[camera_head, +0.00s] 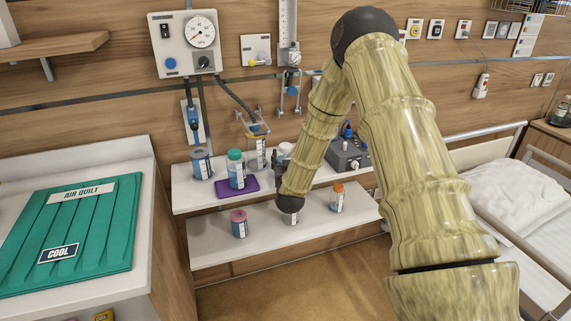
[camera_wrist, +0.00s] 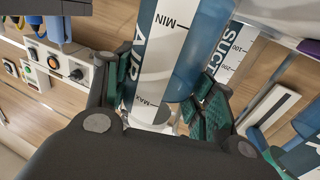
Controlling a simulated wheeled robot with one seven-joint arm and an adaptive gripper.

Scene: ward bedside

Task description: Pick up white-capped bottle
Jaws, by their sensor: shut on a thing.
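My gripper (camera_wrist: 166,100) has its dark, green-padded fingers on either side of a blue bottle (camera_wrist: 195,45) with a white label marked MIN. In the head view, a white cap (camera_head: 286,148) shows just above my gripper (camera_head: 281,163), over the upper shelf. The bottle body there is mostly hidden by my arm, and I cannot tell whether its base touches the shelf.
A suction jar (camera_head: 257,152) hangs behind. The lower shelf (camera_head: 212,252) holds pink-topped (camera_head: 239,224) and orange-capped (camera_head: 337,198) bottles and a partly hidden bottle (camera_head: 291,218).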

